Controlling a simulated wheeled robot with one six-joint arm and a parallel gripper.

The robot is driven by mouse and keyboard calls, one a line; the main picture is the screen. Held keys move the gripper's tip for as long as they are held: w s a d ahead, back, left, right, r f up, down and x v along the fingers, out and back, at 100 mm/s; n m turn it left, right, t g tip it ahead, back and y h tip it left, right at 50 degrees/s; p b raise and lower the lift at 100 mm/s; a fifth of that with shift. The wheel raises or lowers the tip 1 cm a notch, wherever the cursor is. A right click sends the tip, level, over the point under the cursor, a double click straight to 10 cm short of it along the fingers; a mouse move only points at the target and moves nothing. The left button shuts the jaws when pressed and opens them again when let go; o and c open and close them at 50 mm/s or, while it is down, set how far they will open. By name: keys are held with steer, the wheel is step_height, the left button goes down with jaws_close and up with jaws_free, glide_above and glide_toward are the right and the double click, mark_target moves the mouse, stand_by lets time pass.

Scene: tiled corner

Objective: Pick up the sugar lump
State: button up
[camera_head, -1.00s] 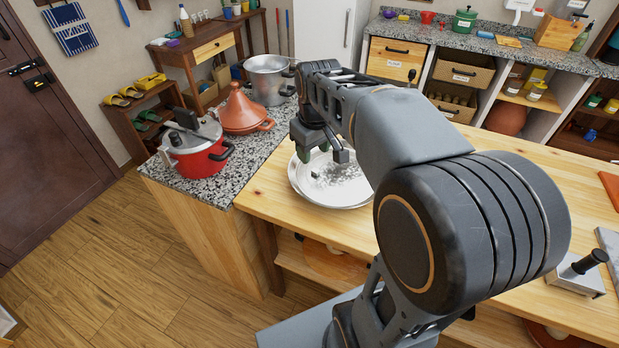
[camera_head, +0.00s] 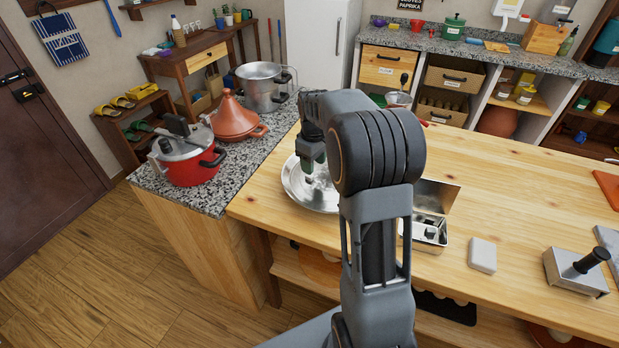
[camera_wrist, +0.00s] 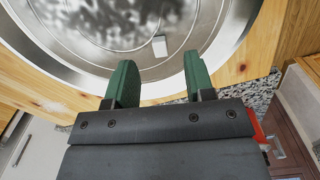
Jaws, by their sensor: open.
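A small pale block, which looks like the sugar lump (camera_wrist: 159,46), lies on a round metal tray (camera_wrist: 225,62) in the wrist view. It sits inside the raised inner ring, near the tray's edge. My gripper (camera_wrist: 160,80) is open and empty, its two green fingers apart. The lump lies beyond the fingertips, roughly in line with the gap between them. In the head view the tray (camera_head: 296,196) stands on the wooden table's left end, with my gripper (camera_head: 308,174) above it. I cannot make out the lump there; my arm covers part of the tray.
A red pressure cooker (camera_head: 193,170), an orange tagine (camera_head: 236,122) and a steel pot (camera_head: 264,88) stand on the granite top to the left. An open metal tin (camera_head: 425,228), a white block (camera_head: 482,255) and a handled metal press (camera_head: 574,273) are right of my arm.

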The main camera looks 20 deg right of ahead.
mark_target(313, 177)
steer(key=shift+w+f+p, duration=0.15)
steer(key=shift+f, duration=1.25)
steer(key=shift+w+f+p, duration=0.1)
steer(key=shift+f+p, duration=0.05)
steer(key=shift+f, duration=1.25)
jaws_close()
